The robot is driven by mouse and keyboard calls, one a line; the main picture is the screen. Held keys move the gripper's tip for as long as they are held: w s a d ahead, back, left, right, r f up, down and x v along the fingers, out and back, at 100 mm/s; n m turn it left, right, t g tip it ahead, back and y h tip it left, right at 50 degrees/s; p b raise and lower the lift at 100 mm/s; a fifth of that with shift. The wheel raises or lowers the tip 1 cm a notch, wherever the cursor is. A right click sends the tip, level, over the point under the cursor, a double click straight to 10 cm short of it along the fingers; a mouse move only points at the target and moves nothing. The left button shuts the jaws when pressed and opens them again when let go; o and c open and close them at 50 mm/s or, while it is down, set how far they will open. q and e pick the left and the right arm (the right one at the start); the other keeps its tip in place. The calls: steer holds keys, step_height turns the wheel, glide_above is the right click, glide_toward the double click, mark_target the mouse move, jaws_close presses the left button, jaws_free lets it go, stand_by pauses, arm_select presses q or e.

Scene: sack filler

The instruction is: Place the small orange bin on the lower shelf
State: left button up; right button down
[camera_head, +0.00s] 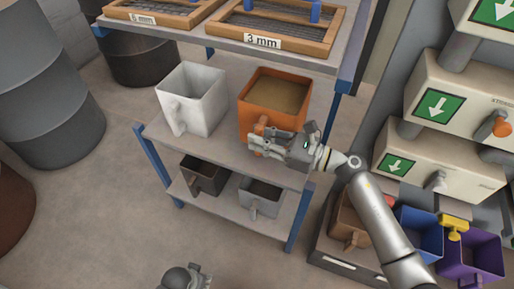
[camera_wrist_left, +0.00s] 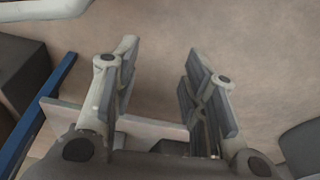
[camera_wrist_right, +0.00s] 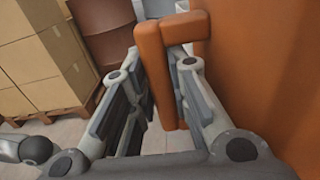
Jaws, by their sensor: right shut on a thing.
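The orange bin (camera_head: 272,90), holding tan material, stands upright on the middle shelf (camera_head: 222,142) of the blue-legged rack, right of a white bin (camera_head: 192,98). My right gripper (camera_head: 264,141) is at the bin's front, shut on its handle; the handle (camera_wrist_right: 155,65) shows between the fingers in the right wrist view, beside the bin's wall (camera_wrist_right: 268,75).
Sieves, including one marked 3 mm (camera_head: 275,30), lie on the top shelf above the bins. Dispensers (camera_head: 440,165) with arrow signs stand at the right, above brown, blue (camera_head: 420,232) and purple (camera_head: 474,257) bins. Drums (camera_head: 45,85) stand at the left. The floor before the rack is open.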

steer(key=shift+w+a+f, duration=0.3)
steer(key=shift+a+f, duration=0.05)
steer(key=shift+f, duration=0.1)
steer(key=f, duration=0.3)
steer(key=shift+w+a+b, duration=0.2)
steer(key=shift+b, duration=0.15)
steer(key=shift+f, duration=0.3)
arm_select(q)
steer(key=r, duration=0.1)
steer(key=w+r, duration=0.1)
steer(key=r, duration=0.1)
steer(key=shift+w, duration=0.2)
steer(key=shift+w+d+r, duration=0.1)
steer(key=shift+w+r, duration=0.1)
steer(key=shift+r, duration=0.1)
arm_select(e)
steer(key=shift+f, duration=0.1)
steer(key=c, duration=1.4)
jaws_free()
steer(key=shift+s, duration=0.1)
arm_select(q)
steer(key=shift+w+r, duration=0.1)
steer(key=shift+r, duration=0.1)
steer(key=shift+s, duration=0.25)
